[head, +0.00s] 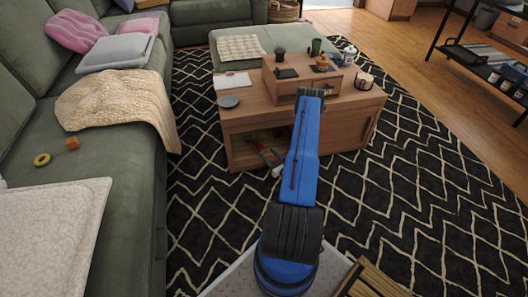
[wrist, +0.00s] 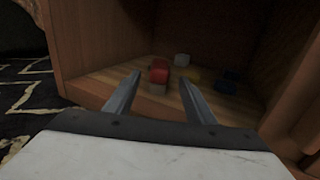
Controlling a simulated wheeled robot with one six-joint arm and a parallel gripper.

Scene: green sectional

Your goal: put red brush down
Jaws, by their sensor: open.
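The red brush (wrist: 159,71) appears in the wrist view as a small red shape with a tan lower part, on the wooden floor of an open cabinet compartment. My gripper (wrist: 161,79) is open, its two grey fingers pointing into the compartment. The red shape shows between the fingertips, with a visible gap on each side; I cannot tell how far beyond them it lies. In the head view, my blue arm reaches to the coffee table (head: 236,122) and partly covers its open front. A red strip (head: 259,149) shows in that opening. The fingers are not clear there.
Wooden side walls bound the opening. A grey dish (head: 228,101) and a wooden box (head: 290,88) are on the table. A green sofa (head: 125,150) stands left.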

